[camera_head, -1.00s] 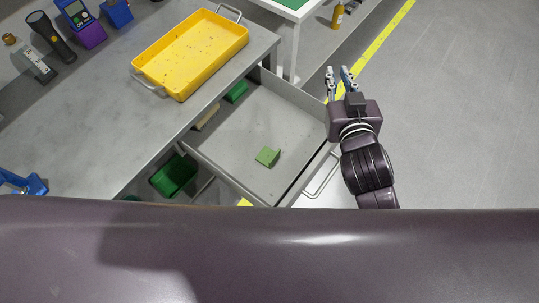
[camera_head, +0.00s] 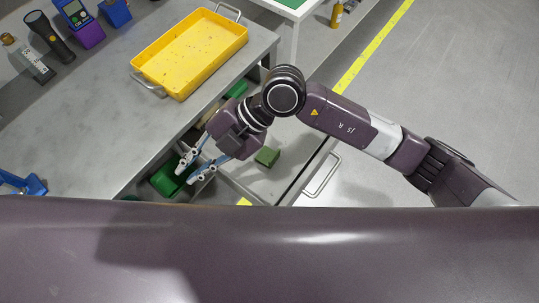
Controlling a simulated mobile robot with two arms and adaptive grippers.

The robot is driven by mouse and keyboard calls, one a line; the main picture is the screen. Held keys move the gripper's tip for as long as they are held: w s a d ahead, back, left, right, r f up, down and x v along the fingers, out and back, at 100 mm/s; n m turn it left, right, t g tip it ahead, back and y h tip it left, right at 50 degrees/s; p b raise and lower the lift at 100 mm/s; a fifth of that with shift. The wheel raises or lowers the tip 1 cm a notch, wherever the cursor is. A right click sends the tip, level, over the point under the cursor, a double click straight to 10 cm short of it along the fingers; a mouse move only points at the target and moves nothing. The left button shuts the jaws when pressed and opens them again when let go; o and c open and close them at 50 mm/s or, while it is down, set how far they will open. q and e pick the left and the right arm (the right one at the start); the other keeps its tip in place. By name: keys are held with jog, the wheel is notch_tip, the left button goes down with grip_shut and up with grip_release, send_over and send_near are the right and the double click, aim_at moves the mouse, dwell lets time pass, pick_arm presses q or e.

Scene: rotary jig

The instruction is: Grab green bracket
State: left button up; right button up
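A green bracket (camera_head: 267,156) lies on the floor of the open grey drawer (camera_head: 289,186), near its front. Another green piece (camera_head: 237,89) lies at the drawer's back, partly hidden by my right arm. My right gripper (camera_head: 187,175) reaches in from the right over the drawer and points down-left. Its two fingers are apart with nothing between them. The fingertips are left of the nearer green bracket, near a green bin (camera_head: 165,187) below the bench. I do not see my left gripper.
The grey bench (camera_head: 105,135) borders the drawer on the left and holds a yellow tray (camera_head: 195,50), a flashlight (camera_head: 48,35) and a blue item (camera_head: 22,183). A drawer handle (camera_head: 322,176) sticks out right. Open floor lies at right.

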jog(key=w+d+f+m+t+h, duration=0.1)
jog(key=w+d+f+t+h, duration=0.1)
jog(key=w+d+f+h, duration=0.65)
jog(key=m+t, duration=0.1)
jog(key=t, duration=0.1)
send_over(275, 155)
jog(key=shift+h, duration=0.25)
jog(key=shift+d+f+m+b, duration=0.2)
jog(key=shift+f+m+b, duration=0.1)
jog(key=shift+f+b, duration=0.8)
jog(key=f+b, duration=0.1)
jog(key=f, duration=0.1)
jog(key=f+b, duration=0.2)
jog(key=f, duration=0.1)
jog(key=shift+a+f, duration=0.25)
jog(key=shift+f, duration=0.1)
jog(key=shift+r, duration=0.1)
grip_shut()
jog(key=shift+r, duration=0.1)
